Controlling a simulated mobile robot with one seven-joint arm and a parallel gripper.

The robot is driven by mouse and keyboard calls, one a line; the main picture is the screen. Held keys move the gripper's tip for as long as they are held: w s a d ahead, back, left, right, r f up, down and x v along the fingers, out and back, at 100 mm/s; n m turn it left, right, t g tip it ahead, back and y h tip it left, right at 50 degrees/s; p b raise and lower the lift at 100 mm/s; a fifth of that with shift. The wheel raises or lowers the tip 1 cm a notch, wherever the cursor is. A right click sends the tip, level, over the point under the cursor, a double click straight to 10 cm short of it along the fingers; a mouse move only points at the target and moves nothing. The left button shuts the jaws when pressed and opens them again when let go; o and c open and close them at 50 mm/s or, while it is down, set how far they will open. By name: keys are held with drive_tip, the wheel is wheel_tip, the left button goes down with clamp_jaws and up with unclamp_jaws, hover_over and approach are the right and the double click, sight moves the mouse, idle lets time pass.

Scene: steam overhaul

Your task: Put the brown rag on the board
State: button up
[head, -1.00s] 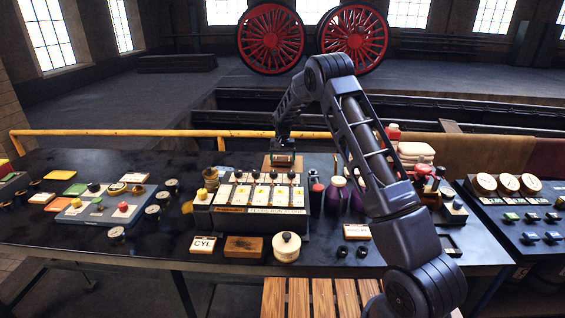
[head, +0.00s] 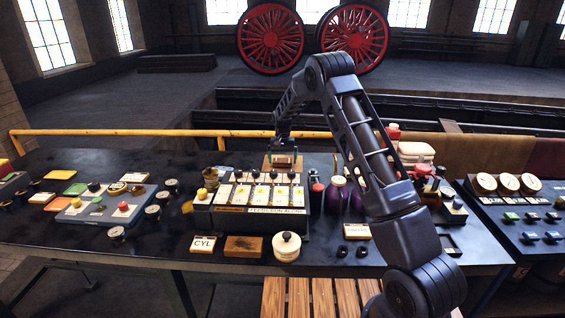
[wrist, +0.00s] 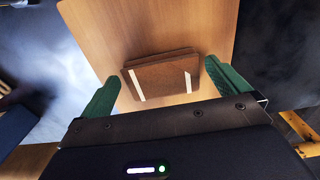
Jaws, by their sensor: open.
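The brown rag (wrist: 162,78) is a folded pad with two white stripes. In the wrist view it lies flat on the light wooden board (wrist: 150,25), near the middle of the visible part. My gripper (wrist: 162,72) is open, with one green finger on each side of the rag. A gap shows beside the left finger; the right finger's tip is very close to the rag's edge, and I cannot tell whether they touch. In the head view my gripper (head: 284,160) is over the small board (head: 268,166) behind the lever panel. The rag is not clear there.
The lever panel (head: 250,221) with several dark knobs stands just in front of the board. Purple bottles (head: 333,197) and a red-topped container (head: 316,190) stand to its right. A yellow rail (head: 120,132) runs along the bench's back edge.

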sight(283, 161)
wheel_tip(283, 161, up, 10)
drive_tip(key=s+d+r+t, duration=0.2)
drive_tip(key=s+d+r, duration=2)
drive_tip(key=r, duration=0.1)
drive_tip(key=s+d+f+t, duration=0.1)
drive_tip(key=s+d, duration=0.2)
drive_tip(key=s, duration=0.7)
drive_tip(key=s+d+f, duration=0.1)
drive_tip(key=s+d, duration=0.3)
drive_tip(key=s, duration=0.6)
drive_tip(key=s+d+f+t, duration=0.1)
drive_tip(key=s+d, duration=0.3)
drive_tip(key=s, duration=0.7)
drive_tip(key=shift+f+t, duration=0.15)
drive_tip(key=shift+t, duration=0.15)
drive_tip(key=shift+w, duration=0.1)
